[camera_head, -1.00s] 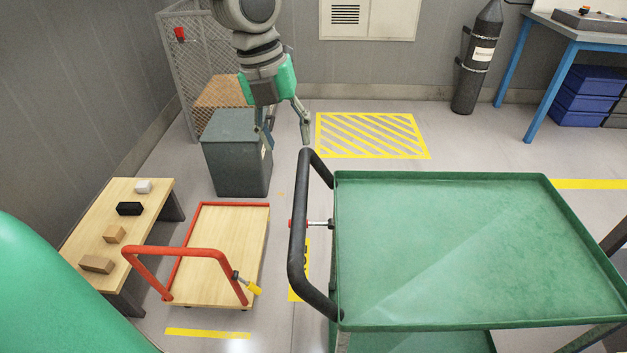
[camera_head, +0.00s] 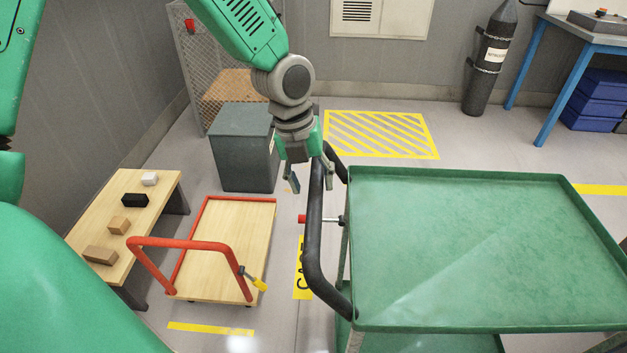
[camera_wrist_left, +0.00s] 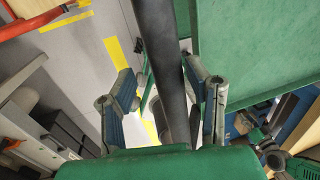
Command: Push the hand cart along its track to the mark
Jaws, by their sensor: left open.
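The green cart (camera_head: 480,250) stands at the right in the head view, with a flat, empty top tray. Its black bar handle (camera_head: 314,235) runs along the tray's left side. My left gripper (camera_head: 310,184) is at the far part of this handle, pointing down, with its jaws open. In the left wrist view the handle (camera_wrist_left: 165,50) passes between the two spread fingers of the gripper (camera_wrist_left: 165,98). I see no firm grip on it. A yellow hatched floor mark (camera_head: 380,134) lies beyond the cart. My right gripper is not in view.
A small wooden trolley (camera_head: 235,255) with a red handle stands left of the cart. A low bench (camera_head: 100,225) with several small blocks is farther left. A grey bin (camera_head: 243,155) stands behind my gripper. A dark cylinder (camera_head: 490,60) stands at the back wall.

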